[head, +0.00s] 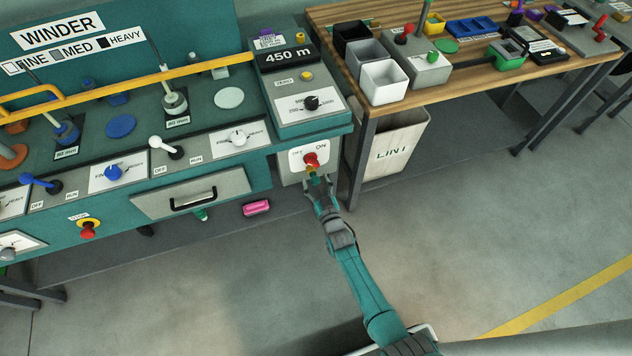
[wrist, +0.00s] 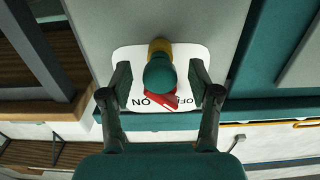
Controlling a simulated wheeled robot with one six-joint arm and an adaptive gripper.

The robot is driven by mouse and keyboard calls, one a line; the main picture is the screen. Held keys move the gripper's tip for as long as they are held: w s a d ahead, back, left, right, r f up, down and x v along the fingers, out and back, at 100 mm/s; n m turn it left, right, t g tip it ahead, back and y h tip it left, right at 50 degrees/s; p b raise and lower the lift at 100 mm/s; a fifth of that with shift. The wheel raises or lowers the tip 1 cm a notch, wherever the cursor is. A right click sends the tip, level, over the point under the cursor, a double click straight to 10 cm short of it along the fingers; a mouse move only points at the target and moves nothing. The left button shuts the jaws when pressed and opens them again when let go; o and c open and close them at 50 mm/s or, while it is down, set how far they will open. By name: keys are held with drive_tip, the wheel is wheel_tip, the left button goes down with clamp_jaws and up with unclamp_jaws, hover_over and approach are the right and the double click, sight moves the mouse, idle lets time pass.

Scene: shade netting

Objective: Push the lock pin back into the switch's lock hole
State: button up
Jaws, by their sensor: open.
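The switch is a white plate (head: 310,154) marked OFF and ON, with a red knob (head: 311,159), on the grey front panel at the winder's right end. The wrist view shows this plate (wrist: 127,62) upside down, with the red handle (wrist: 160,101) lying aslant. The lock pin (wrist: 160,74), with a round teal-green head, points at the wrist camera, and a yellow part (wrist: 160,46) shows behind it. How deep the pin sits is hidden. My gripper (head: 319,184) is open at the switch. Its fingers (wrist: 163,84) stand either side of the pin head, with a gap on each side.
A drawer with a black handle (head: 194,198) is left of the switch. A pink item (head: 256,208) lies below it. A wooden bench (head: 340,15) with bins stands to the right, with a LINT bin (head: 398,138) beneath. The floor in front is clear.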

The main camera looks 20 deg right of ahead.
drive_tip(key=s, duration=1.1)
drive_tip(key=shift+s, duration=0.3)
drive_tip(key=shift+s, duration=0.1)
drive_tip(key=s+r+g, duration=0.1)
drive_tip(key=s+r, duration=0.3)
drive_tip(key=s, duration=0.8)
drive_tip(key=s+r+g, duration=0.1)
drive_tip(key=s+r, duration=0.3)
drive_tip(key=s, duration=0.8)
drive_tip(key=s+r+g, duration=0.1)
drive_tip(key=s+r, duration=1.3)
drive_tip(key=r, duration=0.5)
drive_tip(key=shift+s+r, duration=0.15)
